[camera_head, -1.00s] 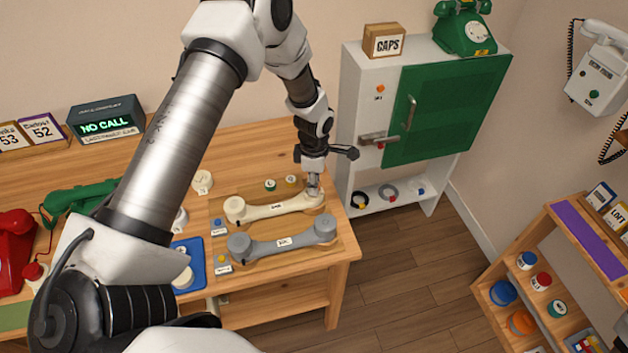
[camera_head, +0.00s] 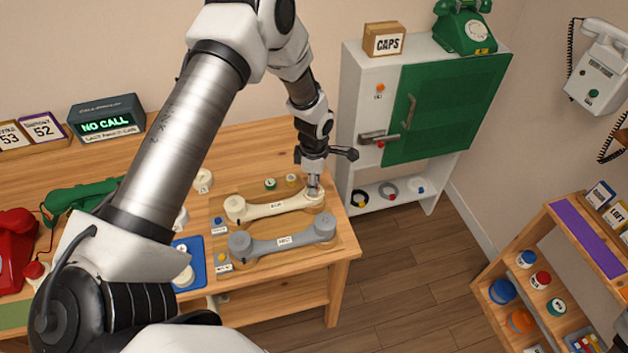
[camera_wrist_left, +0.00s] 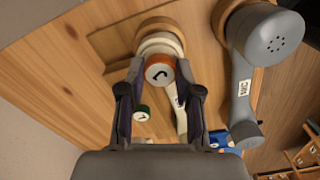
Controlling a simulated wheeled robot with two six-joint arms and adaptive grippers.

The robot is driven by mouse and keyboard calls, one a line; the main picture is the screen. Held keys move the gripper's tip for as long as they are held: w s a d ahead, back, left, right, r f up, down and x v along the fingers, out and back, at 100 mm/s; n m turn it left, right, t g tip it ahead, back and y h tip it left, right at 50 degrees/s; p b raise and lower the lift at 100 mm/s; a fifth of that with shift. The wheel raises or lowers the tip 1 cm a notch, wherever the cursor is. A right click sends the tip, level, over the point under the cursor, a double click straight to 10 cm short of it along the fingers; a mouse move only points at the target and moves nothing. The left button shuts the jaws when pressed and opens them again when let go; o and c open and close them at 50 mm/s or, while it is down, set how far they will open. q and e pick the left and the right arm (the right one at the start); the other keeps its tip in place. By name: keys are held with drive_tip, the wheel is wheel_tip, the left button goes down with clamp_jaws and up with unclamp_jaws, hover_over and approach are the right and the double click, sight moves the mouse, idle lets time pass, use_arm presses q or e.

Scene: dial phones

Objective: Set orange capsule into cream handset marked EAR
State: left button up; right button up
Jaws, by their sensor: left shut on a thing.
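The cream handset (camera_head: 270,209) lies on a wooden board on the table, and its label is too small to read surely in the head view. My left gripper (camera_head: 314,186) is over the handset's right end. In the left wrist view, my left gripper (camera_wrist_left: 160,82) is shut on the orange capsule (camera_wrist_left: 158,71), which has a white top with a dark mark. The capsule is at the round end of the cream handset (camera_wrist_left: 160,42); I cannot tell whether it sits inside it.
A grey handset (camera_head: 284,240) marked MIC lies in front of the cream one. A green capsule (camera_head: 270,184) and a yellow one (camera_head: 291,180) are behind it. A blue tray (camera_head: 197,285) is at left. A white cabinet (camera_head: 350,105) stands to the right.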

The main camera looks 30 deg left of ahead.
use_arm(q)
drive_tip(key=shift+f, duration=0.25)
drive_tip(key=o, duration=1.1)
wheel_tip(320, 180, up, 12)
drive_tip(key=shift+r, duration=0.1)
